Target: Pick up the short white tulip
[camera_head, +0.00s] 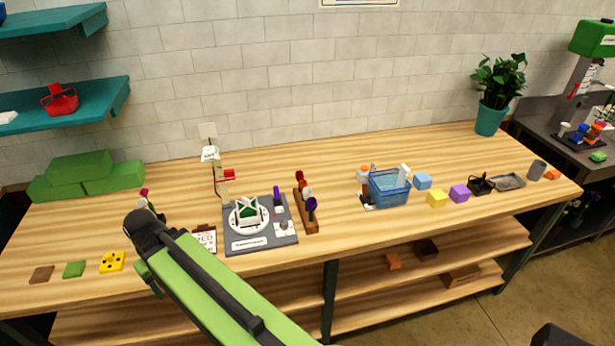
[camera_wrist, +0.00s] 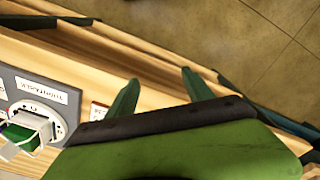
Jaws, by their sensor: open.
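A wooden flower rack (camera_head: 311,224) on the workbench holds small red, white and purple flower heads. One white head (camera_head: 307,191) stands among them; it is too small to tell whether it is the short white tulip. In the wrist view my gripper (camera_wrist: 160,90) is open, its two green fingers apart with nothing between them. It is near the bench's front edge, left of the rack, and no tulip shows in the wrist view.
A grey board (camera_head: 238,244) with a round white plate lies left of the rack. A blue basket (camera_head: 389,190) and several coloured blocks stand to the right. Green foam blocks (camera_head: 85,172) lie at the back left. The front strip of bench right of the rack is clear.

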